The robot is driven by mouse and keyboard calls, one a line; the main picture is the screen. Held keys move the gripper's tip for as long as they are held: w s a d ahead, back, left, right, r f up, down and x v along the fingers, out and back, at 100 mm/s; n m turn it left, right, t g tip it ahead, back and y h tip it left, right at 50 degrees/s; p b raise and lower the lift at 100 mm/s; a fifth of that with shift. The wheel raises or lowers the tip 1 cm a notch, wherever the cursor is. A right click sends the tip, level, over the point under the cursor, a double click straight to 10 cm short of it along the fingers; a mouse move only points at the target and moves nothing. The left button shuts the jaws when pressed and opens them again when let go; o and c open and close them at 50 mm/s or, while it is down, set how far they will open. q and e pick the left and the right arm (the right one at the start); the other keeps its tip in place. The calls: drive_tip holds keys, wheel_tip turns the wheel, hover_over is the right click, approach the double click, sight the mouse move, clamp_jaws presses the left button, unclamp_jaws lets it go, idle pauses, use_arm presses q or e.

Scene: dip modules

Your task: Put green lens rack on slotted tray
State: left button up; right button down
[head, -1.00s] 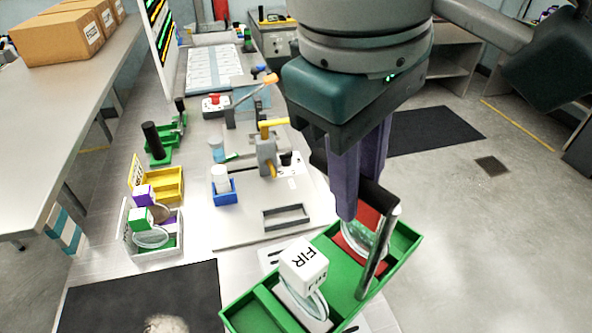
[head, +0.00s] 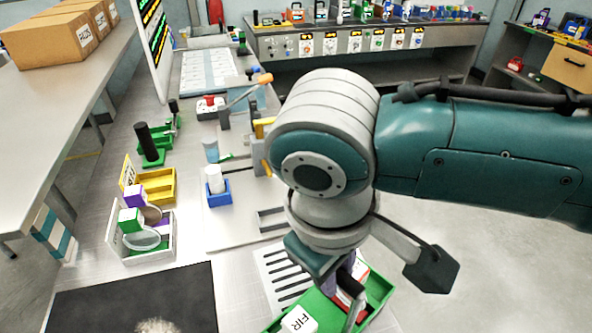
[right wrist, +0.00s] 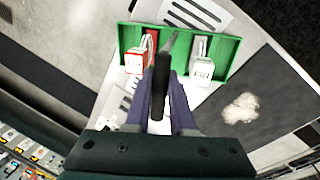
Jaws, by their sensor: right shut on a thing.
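The green lens rack (head: 377,290) is at the bottom right of the head view. It carries a white block marked FIR (head: 299,320) and a red-and-white block (head: 345,298). My right gripper (head: 347,272) is above the rack, shut on its dark handle (right wrist: 159,90). The rack (right wrist: 216,48) also shows in the right wrist view. The white slotted tray (head: 268,262), with dark slots, lies beside and partly behind the rack in the head view. I cannot tell whether the rack touches it. My left gripper is not in view.
A dark mat (head: 100,305) lies left of the slotted tray. A white bin (head: 155,255) with colored blocks, a yellow bin (head: 158,187) and a blue holder with a white cylinder (head: 218,193) stand farther back. The floor right of the bench is open.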

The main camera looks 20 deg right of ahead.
drive_tip(key=shift+f, duration=0.15)
drive_tip(key=c, duration=0.8)
unclamp_jaws()
drive_tip(key=shift+o, duration=0.2)
drive_tip(key=shift+r, duration=0.25)
wheel_tip(320, 180, up, 11)
drive_tip(key=s+a, duration=0.1)
drive_tip(key=a, duration=0.1)
drive_tip(key=s+a+f+y, duration=0.3)
drive_tip(key=s+a+y, duration=0.1)
drive_tip(key=s+y, duration=0.15)
drive_tip(key=s+d+f+m+t+h, duration=0.1)
drive_tip(key=s+d+m, duration=0.1)
drive_tip(key=d, duration=0.5)
drive_tip(key=s+d+m+t+h, duration=0.1)
drive_tip(key=s+d+h, duration=0.1)
drive_tip(key=s+d, duration=0.3)
drive_tip(key=shift+d+f+m+t+p, duration=0.3)
drive_tip(key=shift+d+f+m+p, duration=0.15)
drive_tip(key=shift+d, duration=0.45)
